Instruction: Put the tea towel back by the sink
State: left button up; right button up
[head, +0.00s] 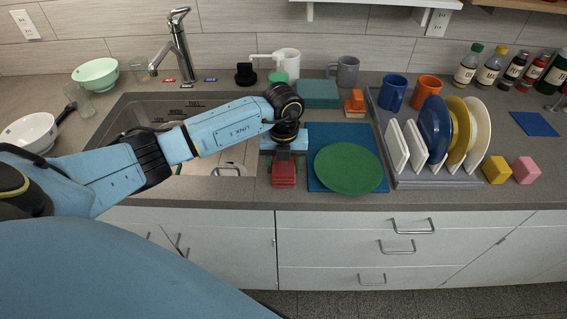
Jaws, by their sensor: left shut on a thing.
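A small red folded thing (284,174), which looks like the tea towel, is at the counter's front, just right of the sink (215,187). My left gripper (284,156) points down over it and is shut on it. The gripper hides the towel's back part, and I cannot tell whether the towel touches the counter. My left arm crosses over the sink and hides much of the basin. My right gripper is not in view.
A green plate (348,168) on a blue mat (318,185) is close on the right. A dish rack (437,181) with plates stands beyond. The tap (178,45), a white jug (289,64) and a teal block (318,93) are behind. Glasses and bowls stand at left.

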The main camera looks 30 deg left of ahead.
aim_at(283, 163)
pick_arm(q)
jog(key=shift+f, duration=0.1)
jog(key=o, duration=0.5)
jog(key=shift+f, duration=0.1)
jog(key=o, duration=0.5)
jog(key=shift+c, duration=0.2)
notch_tip(283, 163, up, 12)
jog(key=shift+r, duration=0.25)
